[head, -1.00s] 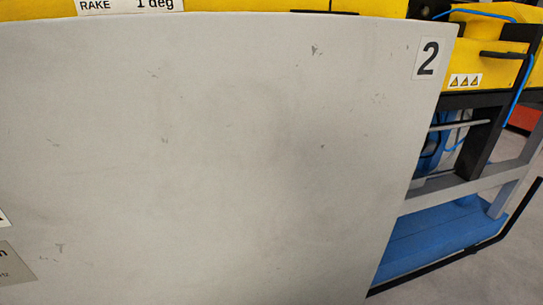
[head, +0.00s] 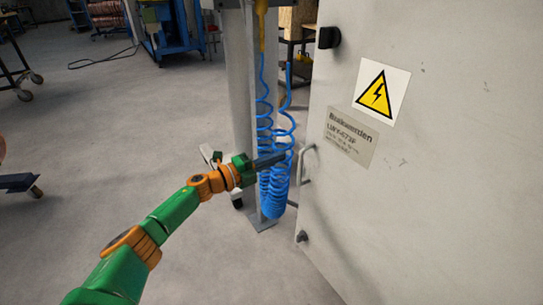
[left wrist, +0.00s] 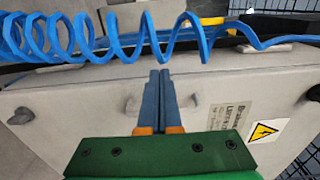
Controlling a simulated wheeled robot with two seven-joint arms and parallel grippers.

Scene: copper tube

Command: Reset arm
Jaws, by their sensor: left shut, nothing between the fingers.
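My left arm, green and orange, reaches in from the lower left of the head view. Its gripper (head: 282,158) has long dark fingers that lie together, with nothing between them. The fingers point right, toward the cabinet door handle (head: 306,164), and overlap the coiled blue hose (head: 275,195) in this view. I cannot tell whether they touch the hose. In the left wrist view the shut fingers (left wrist: 160,80) point at the cabinet, with the blue coil (left wrist: 110,42) across the top. My right gripper is not in view.
A grey cabinet (head: 430,200) with a yellow warning sign (head: 382,92) fills the right side of the head view. A grey post (head: 237,90) stands behind the hose. A blue cart (head: 178,35) is at the back. The floor at left is mostly open.

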